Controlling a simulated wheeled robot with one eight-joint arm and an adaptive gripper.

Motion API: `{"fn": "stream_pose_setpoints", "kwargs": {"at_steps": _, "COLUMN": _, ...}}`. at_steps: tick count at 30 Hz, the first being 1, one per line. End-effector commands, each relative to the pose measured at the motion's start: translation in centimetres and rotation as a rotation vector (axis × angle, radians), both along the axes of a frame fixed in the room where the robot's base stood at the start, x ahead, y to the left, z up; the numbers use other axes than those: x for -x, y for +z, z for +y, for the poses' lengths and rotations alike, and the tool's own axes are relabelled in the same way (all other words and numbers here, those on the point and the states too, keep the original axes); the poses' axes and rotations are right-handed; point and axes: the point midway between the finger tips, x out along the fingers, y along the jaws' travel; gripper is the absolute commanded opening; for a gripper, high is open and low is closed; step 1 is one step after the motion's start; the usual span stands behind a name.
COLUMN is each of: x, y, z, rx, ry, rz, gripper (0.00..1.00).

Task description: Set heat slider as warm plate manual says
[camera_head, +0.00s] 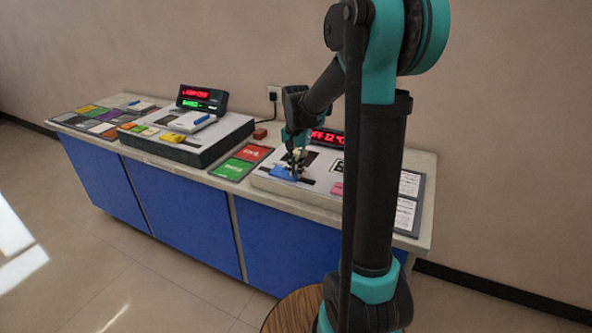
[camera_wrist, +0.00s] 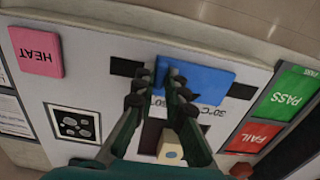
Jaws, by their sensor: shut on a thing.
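The warm plate (camera_head: 262,180) is a light, flat-topped unit on the counter at the right; its top (camera_wrist: 85,75) fills much of the wrist view. A blue slider piece (camera_wrist: 205,82) sits over a dark slot in that top, beside "30°C" print; it also shows in the head view (camera_head: 281,173). My gripper (camera_wrist: 160,82) is shut on the blue piece, its fingertips at the piece's left part; the head view shows it from above (camera_head: 296,170). A pink HEAT tile (camera_wrist: 37,52) lies on the top. White manual pages (camera_head: 408,200) lie at the right, partly behind my arm.
A red display (camera_head: 327,137), partly hidden, stands behind the plate. A beige block with a blue dot (camera_wrist: 173,147) is close to my fingers. Green PASS (camera_wrist: 288,94) and red FAIL (camera_wrist: 254,137) patches lie beside the plate. Another unit (camera_head: 210,143) stands left.

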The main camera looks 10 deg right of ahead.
Motion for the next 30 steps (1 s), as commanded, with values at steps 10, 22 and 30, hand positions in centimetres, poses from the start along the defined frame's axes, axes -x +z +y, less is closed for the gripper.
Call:
{"fn": "stream_pose_setpoints", "kwargs": {"at_steps": 10, "x": 2.9, "y": 0.0, "z": -4.1, "rx": 0.001, "ry": -0.004, "rz": 0.001, "gripper": 0.00}}
{"fn": "stream_pose_setpoints", "kwargs": {"at_steps": 22, "x": 3.3, "y": 0.0, "z": -4.5, "rx": 0.003, "ry": -0.001, "rz": 0.004, "gripper": 0.23}}
{"fn": "stream_pose_setpoints", "kwargs": {"at_steps": 30, "x": 3.2, "y": 0.0, "z": -4.4, "rx": 0.002, "ry": -0.001, "rz": 0.001, "gripper": 0.33}}
